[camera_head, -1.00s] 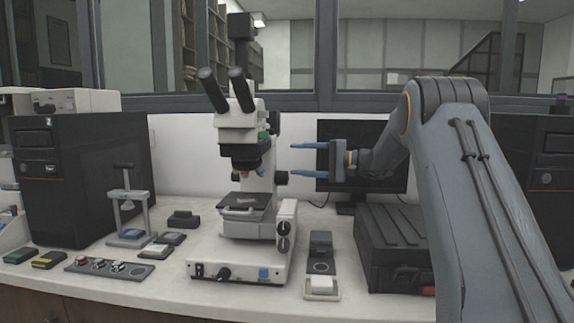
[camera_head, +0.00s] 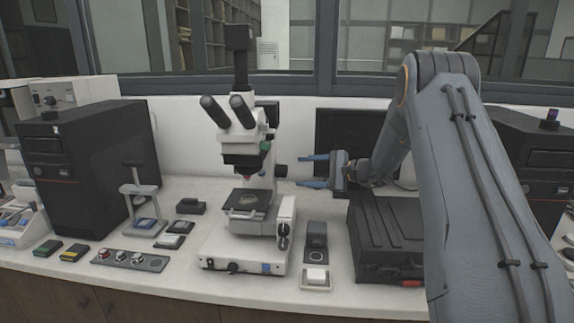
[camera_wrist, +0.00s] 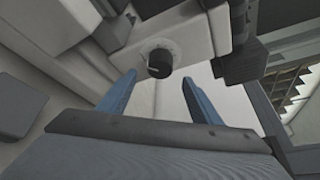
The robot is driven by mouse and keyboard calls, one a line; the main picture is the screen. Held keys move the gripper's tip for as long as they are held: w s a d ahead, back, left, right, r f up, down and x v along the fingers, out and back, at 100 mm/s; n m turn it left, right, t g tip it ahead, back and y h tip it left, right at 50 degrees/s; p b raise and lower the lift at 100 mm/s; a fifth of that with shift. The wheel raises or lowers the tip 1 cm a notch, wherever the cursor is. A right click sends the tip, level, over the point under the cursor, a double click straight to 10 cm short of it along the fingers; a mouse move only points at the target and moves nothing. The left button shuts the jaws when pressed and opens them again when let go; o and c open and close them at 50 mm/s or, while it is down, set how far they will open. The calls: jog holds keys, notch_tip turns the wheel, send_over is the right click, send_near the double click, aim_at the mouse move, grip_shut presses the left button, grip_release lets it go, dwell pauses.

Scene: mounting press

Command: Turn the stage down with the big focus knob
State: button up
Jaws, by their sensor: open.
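The white microscope (camera_head: 232,245) stands on the bench, with its black stage (camera_head: 247,199) below the objectives. Dark focus knobs (camera_head: 284,236) sit low on the right side of its base. A smaller black knob (camera_head: 281,171) sticks out higher on its right side. My gripper (camera_head: 300,171) is open and empty, right of the microscope, above the low knobs and near the height of the upper one. In the wrist view, a round black knob (camera_wrist: 160,64) on a white body appears beyond and between the blue fingertips (camera_wrist: 158,79); I cannot tell which knob this is.
A black case (camera_head: 385,240) lies under my arm, with a dark monitor (camera_head: 335,145) behind. A small dark block (camera_head: 316,235) and a white tray (camera_head: 316,278) stand right of the microscope. A press stand (camera_head: 143,205) and computer tower (camera_head: 85,170) are left.

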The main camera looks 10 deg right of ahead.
aim_at(286, 171)
jog(key=p+x, duration=0.2)
jog(key=x, duration=0.6)
jog(key=shift+s+f+p, duration=0.1)
jog(key=shift+p, duration=0.25)
jog(key=c, duration=1)
jog(key=m+g+b, duration=0.1)
jog(key=m+b, duration=0.1)
jog(key=b, duration=0.1)
jog(key=shift+c, duration=0.2)
jog(key=shift+m+g+b, duration=0.9)
jog(key=shift+m+b, duration=0.05)
jog(key=shift+m, duration=0.05)
jog(key=o, duration=1)
jog(key=shift+o, duration=0.2)
jog(key=shift+d, duration=0.1)
